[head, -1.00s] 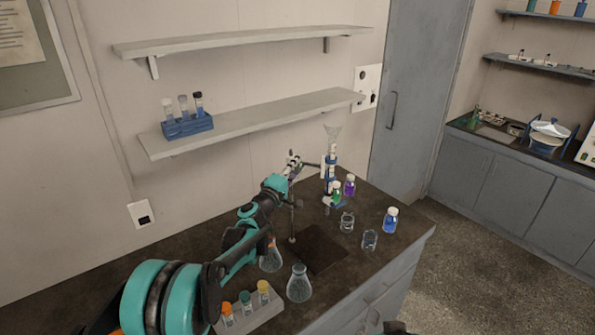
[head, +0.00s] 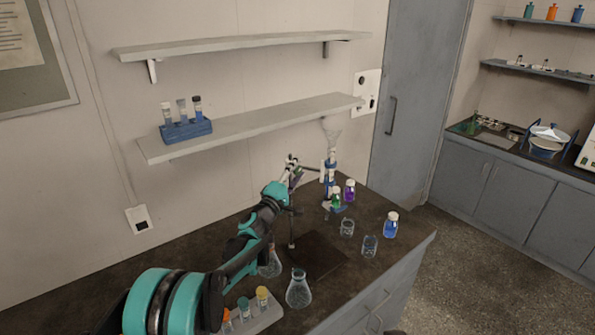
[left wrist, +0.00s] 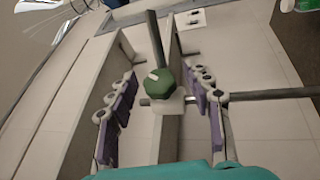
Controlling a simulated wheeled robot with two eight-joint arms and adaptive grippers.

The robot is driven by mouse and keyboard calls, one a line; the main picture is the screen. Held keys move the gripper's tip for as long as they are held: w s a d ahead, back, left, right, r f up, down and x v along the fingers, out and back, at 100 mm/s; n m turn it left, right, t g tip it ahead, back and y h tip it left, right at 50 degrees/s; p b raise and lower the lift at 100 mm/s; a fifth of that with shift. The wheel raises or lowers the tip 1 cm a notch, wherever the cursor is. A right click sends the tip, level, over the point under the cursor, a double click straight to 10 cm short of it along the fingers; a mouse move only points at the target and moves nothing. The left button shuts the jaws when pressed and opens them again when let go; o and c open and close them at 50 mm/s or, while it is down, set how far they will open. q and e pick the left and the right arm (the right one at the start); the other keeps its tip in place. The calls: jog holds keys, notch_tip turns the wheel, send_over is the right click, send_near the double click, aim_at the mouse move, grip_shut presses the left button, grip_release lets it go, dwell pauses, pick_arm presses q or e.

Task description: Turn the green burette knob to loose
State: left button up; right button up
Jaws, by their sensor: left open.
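The green burette knob (left wrist: 154,86) shows in the left wrist view, with a white pointer mark on its face, at a clamp on the grey metal stand rod. My left gripper (left wrist: 160,100) is open, with one purple-padded finger on each side of the knob and a visible gap on both sides. In the head view my left gripper (head: 292,172) is small and reaches the upper part of the stand (head: 291,225), where the knob cannot be made out. My right gripper is not in view.
Conical flasks (head: 299,290), beakers (head: 370,246) and a blue bottle (head: 390,224) stand on the dark bench. A burette with a funnel (head: 331,140) stands behind. A shelf (head: 250,125) with a blue tube rack (head: 186,129) runs along the wall.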

pick_arm(q)
jog(key=v, duration=1.2)
jog(key=shift+d+f, duration=0.1)
jog(key=shift+d, duration=0.05)
